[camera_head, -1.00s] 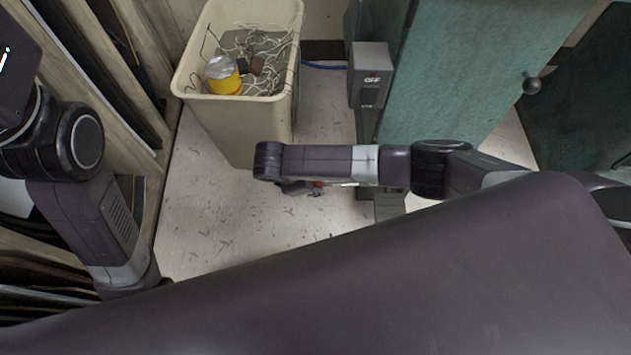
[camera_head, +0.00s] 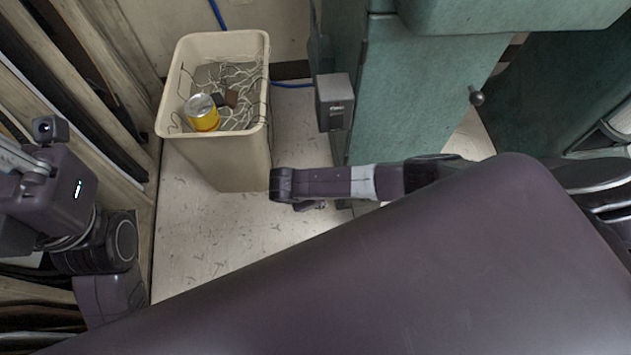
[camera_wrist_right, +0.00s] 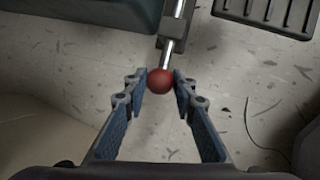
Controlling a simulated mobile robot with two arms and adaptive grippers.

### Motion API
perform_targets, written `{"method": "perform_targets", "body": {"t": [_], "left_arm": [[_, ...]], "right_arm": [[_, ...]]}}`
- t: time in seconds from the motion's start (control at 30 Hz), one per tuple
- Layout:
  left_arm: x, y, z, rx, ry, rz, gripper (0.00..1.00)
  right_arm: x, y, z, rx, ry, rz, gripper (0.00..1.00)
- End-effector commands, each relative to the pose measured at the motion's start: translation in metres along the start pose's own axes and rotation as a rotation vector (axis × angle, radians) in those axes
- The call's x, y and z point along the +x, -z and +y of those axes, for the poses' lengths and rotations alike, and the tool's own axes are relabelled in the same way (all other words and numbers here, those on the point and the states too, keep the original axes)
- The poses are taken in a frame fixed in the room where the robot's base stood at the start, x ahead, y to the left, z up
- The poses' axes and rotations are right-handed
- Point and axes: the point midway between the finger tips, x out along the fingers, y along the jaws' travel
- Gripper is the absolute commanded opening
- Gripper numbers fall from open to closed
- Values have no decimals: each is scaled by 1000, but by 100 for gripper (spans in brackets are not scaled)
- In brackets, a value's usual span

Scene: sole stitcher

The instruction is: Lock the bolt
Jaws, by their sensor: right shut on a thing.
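In the right wrist view, the bolt (camera_wrist_right: 168,50) is a shiny metal rod running up from a red ball knob (camera_wrist_right: 160,82). My right gripper (camera_wrist_right: 160,90) is shut on the red knob, with one blue-padded fingertip on each side of it. The rod's far end runs out of the top of the picture, so I cannot tell how far it is slid. In the head view, my right arm reaches in low beside the green machine, and its gripper is mostly hidden under the wrist. My left arm is at the left edge, and its fingers do not show.
A beige bin (camera_head: 222,170) with wires and a yellow can stands left of my right wrist. The green machine (camera_head: 420,105) with a grey switch box (camera_head: 334,100) stands on the right. Wooden shelving (camera_head: 95,90) is at the left. Pale floor (camera_head: 215,240) is open between.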

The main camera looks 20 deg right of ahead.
Motion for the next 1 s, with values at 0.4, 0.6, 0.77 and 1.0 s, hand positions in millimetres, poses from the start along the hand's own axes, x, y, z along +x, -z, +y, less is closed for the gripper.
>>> {"method": "perform_targets", "body": {"t": [0.4, 0.6, 0.77, 1.0], "left_arm": [[0, 0, 0, 0, -1, 0, 0], [0, 0, 0, 0, -1, 2, 0], [0, 0, 0, 0, -1, 2, 0], [0, 0, 0, 0, -1, 2, 0]], "right_arm": [[2, -4, -2, 1, 5, -11, 42], [0, -3, -1, 1, 3, -8, 42], [-13, -2, -1, 1, 3, -5, 42], [-62, -2, 0, 0, 1, -4, 42]]}}
